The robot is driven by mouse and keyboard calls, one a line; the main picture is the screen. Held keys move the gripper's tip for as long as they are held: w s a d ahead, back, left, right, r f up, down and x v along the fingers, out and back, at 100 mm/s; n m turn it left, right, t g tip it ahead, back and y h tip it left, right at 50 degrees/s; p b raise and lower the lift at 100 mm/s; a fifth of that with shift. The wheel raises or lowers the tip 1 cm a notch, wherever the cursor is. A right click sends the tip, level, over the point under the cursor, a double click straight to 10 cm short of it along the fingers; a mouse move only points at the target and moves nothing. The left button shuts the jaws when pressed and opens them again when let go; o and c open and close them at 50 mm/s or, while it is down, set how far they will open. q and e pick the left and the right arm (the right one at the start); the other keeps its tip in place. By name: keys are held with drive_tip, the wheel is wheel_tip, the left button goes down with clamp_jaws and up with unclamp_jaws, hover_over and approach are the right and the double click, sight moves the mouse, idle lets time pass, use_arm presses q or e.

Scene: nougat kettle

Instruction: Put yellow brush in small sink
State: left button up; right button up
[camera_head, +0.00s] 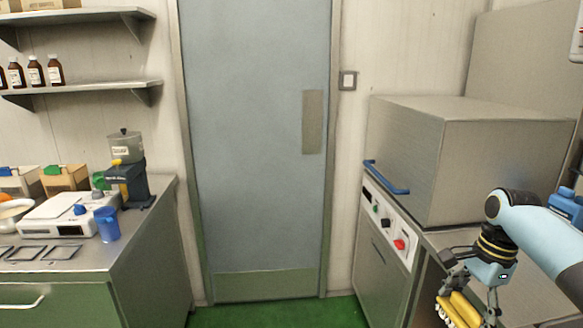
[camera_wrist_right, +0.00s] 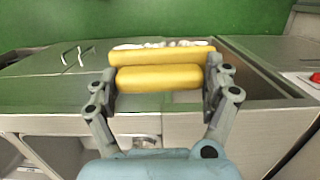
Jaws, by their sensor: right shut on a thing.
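The yellow brush (camera_head: 463,310) is in my right gripper (camera_head: 470,290) at the lower right of the head view. In the right wrist view the brush (camera_wrist_right: 160,79) lies crosswise between the two fingers, which are shut on it, with white bristles on its far side. The brush is above a steel counter. A recess in the counter (camera_wrist_right: 262,82), partly hidden by the right finger, shows behind the brush; I cannot tell whether it is the small sink. My left gripper is not in view.
A steel machine with a blue handle (camera_head: 386,178) and a control panel (camera_head: 388,224) stands left of my right arm. A blue bottle (camera_head: 566,205) is behind the arm. A left counter (camera_head: 130,240) holds a scale (camera_head: 70,215) and a blue cup (camera_head: 107,225). Green floor lies between.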

wheel_tip(320, 180, down, 20)
drive_tip(key=b, duration=1.8)
drive_tip(key=shift+s+f, duration=0.2)
drive_tip(key=shift+r, duration=0.1)
